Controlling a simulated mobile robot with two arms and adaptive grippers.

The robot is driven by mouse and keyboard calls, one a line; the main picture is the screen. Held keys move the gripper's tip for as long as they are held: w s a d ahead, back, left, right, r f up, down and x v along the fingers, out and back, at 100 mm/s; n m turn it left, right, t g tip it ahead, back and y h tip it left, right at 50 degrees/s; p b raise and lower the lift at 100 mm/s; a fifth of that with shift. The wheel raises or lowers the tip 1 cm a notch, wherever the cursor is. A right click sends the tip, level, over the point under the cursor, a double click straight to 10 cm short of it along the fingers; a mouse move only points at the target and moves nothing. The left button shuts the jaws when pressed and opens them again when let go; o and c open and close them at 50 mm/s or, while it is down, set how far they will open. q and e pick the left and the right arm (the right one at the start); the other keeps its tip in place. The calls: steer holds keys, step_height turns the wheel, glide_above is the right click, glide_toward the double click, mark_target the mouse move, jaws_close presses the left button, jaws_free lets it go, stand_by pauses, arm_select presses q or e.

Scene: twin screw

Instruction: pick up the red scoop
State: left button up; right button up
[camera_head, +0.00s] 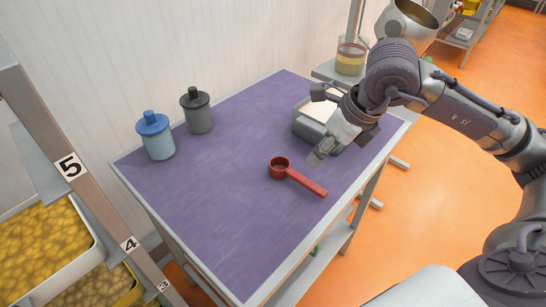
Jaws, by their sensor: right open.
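The red scoop (297,177) lies on the purple tabletop, its round bowl to the left and its handle pointing down and to the right. My right gripper (318,124) is open above the right part of the table, up and to the right of the scoop. It is apart from the scoop and holds nothing that I can see. It partly covers a grey container behind it. My left gripper is not in view.
The purple table (225,215) has free room around the scoop. A blue jar (156,137) and a dark grey jar (197,111) stand at the back left. The grey container (309,128) with pale contents is near my right gripper. A numbered shelf post (85,187) stands at left.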

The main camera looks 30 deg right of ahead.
glide_above(305, 180)
steer(key=s, duration=0.2)
step_height(305, 180, down, 6)
steer(key=shift+w+d+f+p, duration=0.1)
steer(key=shift+d+f+p, duration=0.1)
steer(key=shift+p, duration=0.1)
steer(key=p+x, duration=0.1)
steer(key=x, duration=0.2)
steer(key=shift+d, duration=0.15)
steer(key=x, duration=0.2)
steer(key=shift+w+f+p, duration=0.1)
steer(key=shift+f+p, duration=0.2)
steer(key=shift+w+f, duration=0.15)
steer(key=shift+f, duration=0.15)
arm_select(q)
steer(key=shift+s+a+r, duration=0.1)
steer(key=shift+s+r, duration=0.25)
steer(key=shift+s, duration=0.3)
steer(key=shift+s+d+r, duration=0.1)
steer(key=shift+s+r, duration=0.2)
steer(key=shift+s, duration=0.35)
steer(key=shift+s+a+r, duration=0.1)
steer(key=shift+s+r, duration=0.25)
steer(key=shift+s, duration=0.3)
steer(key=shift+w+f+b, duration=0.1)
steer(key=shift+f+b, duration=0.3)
arm_select(e)
steer(key=shift+f, duration=0.25)
